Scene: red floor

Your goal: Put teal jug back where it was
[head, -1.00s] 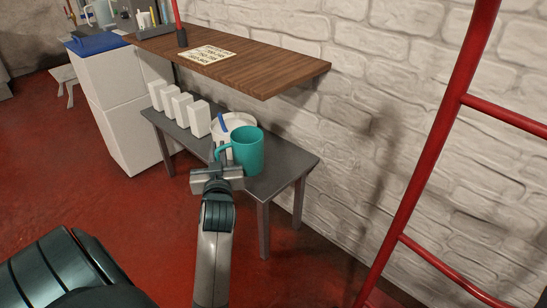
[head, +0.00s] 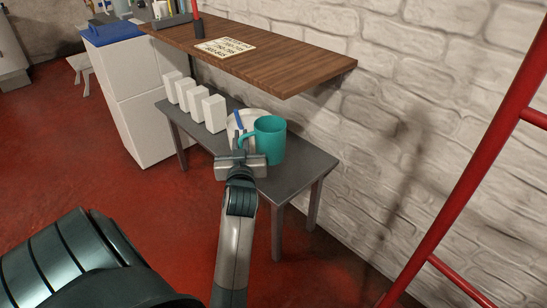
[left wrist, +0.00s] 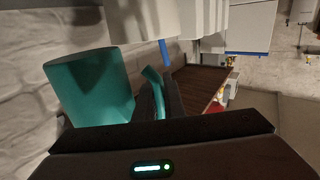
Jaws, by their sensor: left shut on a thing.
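The teal jug (head: 270,139) is upright at the grey table (head: 310,166), beside a white round container (head: 233,127). Whether its base touches the tabletop I cannot tell. My left gripper (head: 241,158) is shut on the jug's handle, on the jug's left side. In the left wrist view the jug (left wrist: 90,88) fills the left part, and its handle (left wrist: 154,84) runs down between the fingers of the gripper (left wrist: 160,100). My right gripper is not in view.
Several white blocks (head: 214,113) stand in a row on the table's left part. A wooden shelf (head: 270,65) overhangs the table's back. A red ladder-like frame (head: 480,170) stands at the right. The tabletop's right end is clear.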

